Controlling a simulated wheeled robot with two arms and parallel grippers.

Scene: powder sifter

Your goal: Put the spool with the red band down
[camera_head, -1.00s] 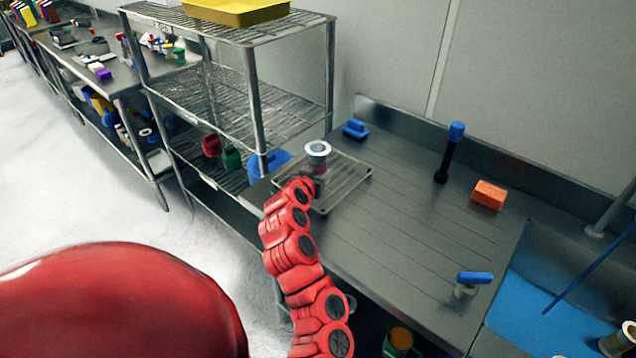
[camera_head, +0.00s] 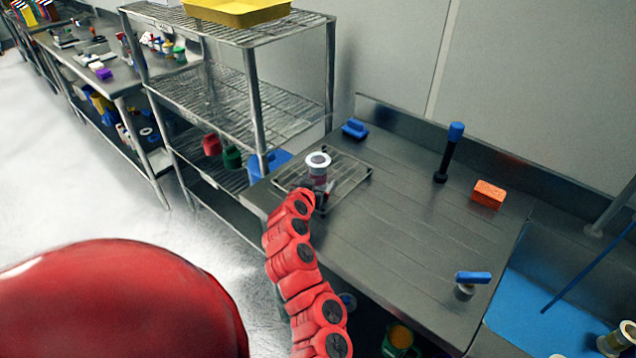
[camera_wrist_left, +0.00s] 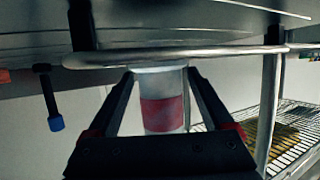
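The spool with the red band (camera_head: 318,161) stands upright at the wire rack (camera_head: 357,182) on the steel counter. My left gripper (camera_head: 316,194) reaches in from the front. In the left wrist view the red band (camera_wrist_left: 162,113) shows between the two fingers of my left gripper (camera_wrist_left: 160,80), which press on the spool's sides near its end. That end is right at the rack's rim (camera_wrist_left: 225,51). I cannot tell whether it rests on the rack or hangs just above it. My right gripper is not in view.
A blue brush (camera_head: 355,128) lies behind the rack. A black tool with a blue top (camera_head: 450,150) and an orange sponge (camera_head: 488,194) are to the right. A blue-handled tool (camera_head: 473,277) is near the sink (camera_head: 540,315). A wire shelf (camera_head: 262,100) stands left. The counter's middle is clear.

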